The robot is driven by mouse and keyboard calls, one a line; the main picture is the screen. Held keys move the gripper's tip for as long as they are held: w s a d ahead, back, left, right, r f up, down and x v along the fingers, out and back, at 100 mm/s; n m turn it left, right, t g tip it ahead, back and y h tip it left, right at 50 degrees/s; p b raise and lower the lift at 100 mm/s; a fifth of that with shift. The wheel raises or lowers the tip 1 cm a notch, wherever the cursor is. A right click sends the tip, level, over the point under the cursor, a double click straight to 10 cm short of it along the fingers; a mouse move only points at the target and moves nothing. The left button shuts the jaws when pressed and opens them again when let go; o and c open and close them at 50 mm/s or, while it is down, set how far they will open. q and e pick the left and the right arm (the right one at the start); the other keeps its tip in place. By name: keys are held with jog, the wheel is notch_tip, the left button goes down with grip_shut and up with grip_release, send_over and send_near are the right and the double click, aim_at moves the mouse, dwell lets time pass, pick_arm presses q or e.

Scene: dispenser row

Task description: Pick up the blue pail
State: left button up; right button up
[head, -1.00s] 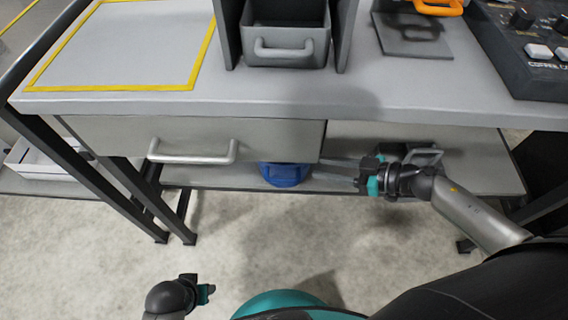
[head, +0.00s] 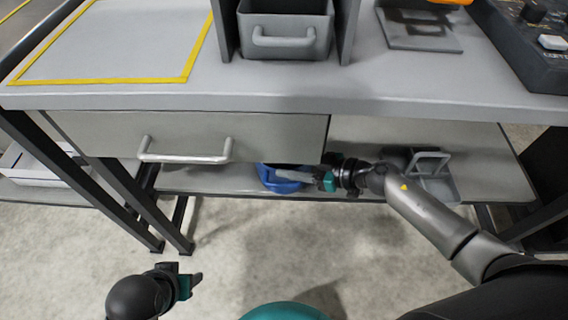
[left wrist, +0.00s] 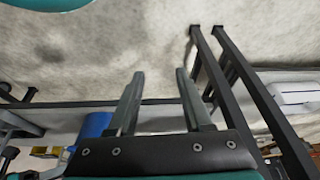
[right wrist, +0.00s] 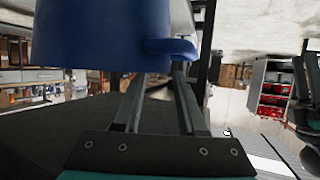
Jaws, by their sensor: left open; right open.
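The blue pail (head: 272,182) sits on the lower shelf below the drawer, partly hidden by the drawer and my right gripper. My right gripper (head: 280,174) is open and reaches in from the right, its fingers overlapping the pail. In the right wrist view the pail (right wrist: 100,38) is very close and large, and its blue handle (right wrist: 175,48) lies by the fingertips. I cannot tell whether the handle is between the fingers. My left gripper (head: 194,280) is open and empty over the floor. The pail (left wrist: 95,125) also shows small in the left wrist view.
A closed drawer with a bar handle (head: 185,157) hangs just above the pail. A grey bin with a handle (head: 432,170) stands on the lower shelf to the right. Dark table legs (head: 125,200) stand at left. The floor in front is clear.

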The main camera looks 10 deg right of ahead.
aim_at(273, 166)
jog(key=shift+s+a+b+x, duration=0.1)
jog(key=shift+b+x, duration=0.55)
jog(key=shift+x, duration=0.35)
jog(key=shift+s+a+b+x, duration=0.1)
jog(key=shift+b+x, duration=0.55)
jog(key=shift+x, duration=0.35)
jog(key=shift+w+a, duration=0.2)
jog(key=shift+a, duration=0.1)
pick_arm(q)
jog(key=shift+t+h, duration=0.3)
jog(key=shift+t, duration=0.6)
jog(key=r, duration=0.3)
jog(key=w+d+r, duration=0.1)
jog(key=r, duration=0.1)
jog(key=shift+r, duration=0.1)
pick_arm(e)
jog(key=shift+w+a+f, duration=0.1)
jog(key=shift+w+a, duration=0.05)
grip_shut()
